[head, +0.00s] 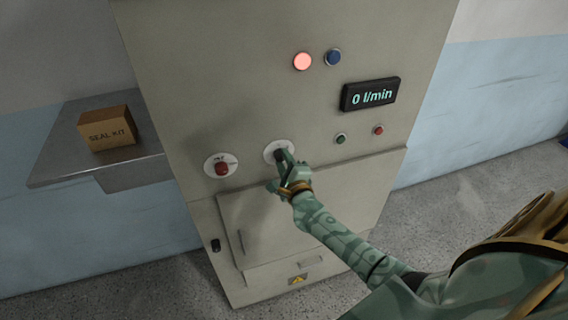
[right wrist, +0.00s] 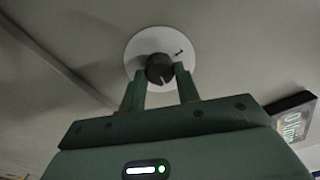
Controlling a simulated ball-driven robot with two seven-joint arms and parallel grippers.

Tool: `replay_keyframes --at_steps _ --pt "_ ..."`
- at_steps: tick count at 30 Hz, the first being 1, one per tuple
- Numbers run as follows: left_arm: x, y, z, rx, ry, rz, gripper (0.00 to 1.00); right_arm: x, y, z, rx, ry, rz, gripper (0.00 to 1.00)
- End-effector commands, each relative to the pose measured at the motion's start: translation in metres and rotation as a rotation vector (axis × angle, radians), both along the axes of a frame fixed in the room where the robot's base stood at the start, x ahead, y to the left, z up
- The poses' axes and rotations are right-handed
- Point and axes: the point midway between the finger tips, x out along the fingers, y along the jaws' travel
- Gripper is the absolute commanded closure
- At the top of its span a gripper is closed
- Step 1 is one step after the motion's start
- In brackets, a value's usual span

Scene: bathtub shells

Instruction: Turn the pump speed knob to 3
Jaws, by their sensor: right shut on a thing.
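The pump speed knob (right wrist: 159,68) is a dark round knob on a white dial plate (right wrist: 138,46). In the head view the white plate (head: 271,148) shows on the cabinet front, mostly behind my right gripper (head: 283,160). In the right wrist view my right gripper (right wrist: 160,85) has one finger on each side of the knob and is shut on it. A small dark mark shows on the plate at the knob's upper right. The dial's numbers are too small or hidden to read. The display (head: 370,94) reads 0 l/min. My left gripper is not in view.
A red knob (head: 222,169) on a white plate sits left of the dial. A lit red lamp (head: 303,61) and a blue button (head: 333,57) are above. Green (head: 341,139) and red (head: 378,130) buttons sit right. A SEAL KIT box (head: 107,129) stands on a side shelf (head: 60,165).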

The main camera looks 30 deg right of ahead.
Motion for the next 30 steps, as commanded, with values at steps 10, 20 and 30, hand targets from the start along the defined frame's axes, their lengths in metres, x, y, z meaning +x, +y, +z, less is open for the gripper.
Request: replay_keyframes --at_steps 10,20,30 --pt "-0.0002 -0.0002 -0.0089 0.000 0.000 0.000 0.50 -0.0006 0.0004 -0.0029 0.247 -0.057 -0.001 0.91" --pt "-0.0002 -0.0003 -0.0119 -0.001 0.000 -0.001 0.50 -0.0006 0.0008 -0.0025 0.360 -0.083 0.000 0.91" --pt "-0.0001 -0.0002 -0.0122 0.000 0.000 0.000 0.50 -0.0007 0.0009 -0.0024 0.377 -0.087 0.000 0.91"
